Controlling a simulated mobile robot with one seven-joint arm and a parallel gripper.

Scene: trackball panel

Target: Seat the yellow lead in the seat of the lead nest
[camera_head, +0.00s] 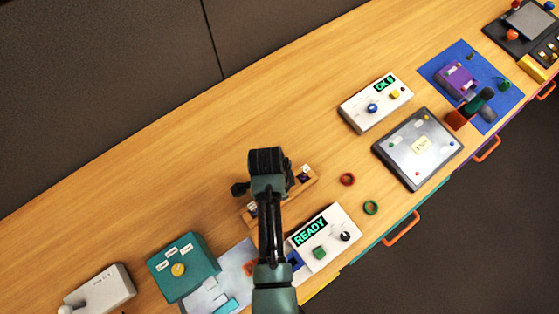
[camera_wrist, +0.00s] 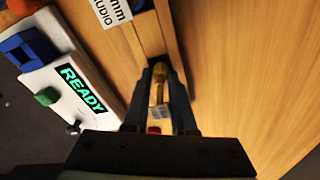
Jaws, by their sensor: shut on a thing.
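The yellow lead (camera_wrist: 159,82) shows in the wrist view between the fingers of my gripper (camera_wrist: 160,72), which is shut on it. A small pale tag and a red part show behind it, closer to the palm. The lead lies over a wooden strip, apparently the lead nest (camera_wrist: 151,32), with a white label reading "mm" and "AUDIO" at its upper end. I cannot tell whether the lead touches the strip or is above it. In the head view the wooden strip (camera_head: 304,189) runs under my arm, which hides its middle, the lead and my fingertips.
A white box reading READY (camera_head: 329,237) with a green button stands close beside the strip; it also shows in the wrist view (camera_wrist: 80,88). Bare tabletop lies behind the strip.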

